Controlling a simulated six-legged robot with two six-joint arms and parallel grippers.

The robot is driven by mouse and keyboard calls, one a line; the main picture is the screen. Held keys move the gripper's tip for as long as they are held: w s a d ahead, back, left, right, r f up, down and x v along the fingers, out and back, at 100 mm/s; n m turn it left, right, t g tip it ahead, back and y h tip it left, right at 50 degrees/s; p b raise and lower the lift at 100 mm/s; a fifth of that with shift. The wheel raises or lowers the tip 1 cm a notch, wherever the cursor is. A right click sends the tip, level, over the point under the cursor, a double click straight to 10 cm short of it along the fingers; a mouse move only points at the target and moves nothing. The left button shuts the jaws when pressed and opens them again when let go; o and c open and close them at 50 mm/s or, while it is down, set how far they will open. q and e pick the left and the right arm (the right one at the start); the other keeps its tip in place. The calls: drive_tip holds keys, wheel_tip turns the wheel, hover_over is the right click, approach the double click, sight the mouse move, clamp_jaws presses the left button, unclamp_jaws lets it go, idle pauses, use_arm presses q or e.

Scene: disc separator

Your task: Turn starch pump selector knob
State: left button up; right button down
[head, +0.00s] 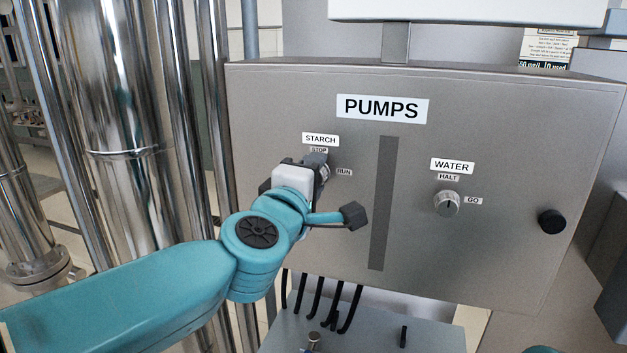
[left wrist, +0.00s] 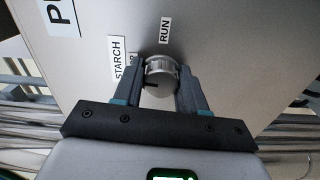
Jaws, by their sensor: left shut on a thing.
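The starch pump selector knob (left wrist: 160,74) is a round silver knob on the grey pump panel (head: 480,110), below the STARCH label (head: 320,139). Its STOP label (head: 319,150) is above it and its RUN label (head: 344,172) to its right. My left gripper (left wrist: 161,85) is shut on the knob, one finger on each side. A dark mark on the knob's face appears on the side toward STOP in the left wrist view. In the head view my gripper and wrist hide most of the knob. My right gripper is out of view.
The water knob (head: 446,204) sits to the right, its line upright toward HALT (head: 448,177). A dark vertical strip (head: 380,210) divides the panel. A black round latch (head: 551,221) is at the right. Steel pipes (head: 110,80) stand left; black cables (head: 318,295) hang below.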

use_arm(q)
drive_tip(key=shift+a+r+n, duration=0.1)
drive_tip(key=shift+r+n, duration=0.05)
drive_tip(key=shift+n, duration=0.35)
drive_tip(key=o, duration=1.1)
drive_tip(key=shift+c, duration=0.2)
drive_tip(key=v, duration=1.6)
drive_tip(key=shift+s, duration=0.1)
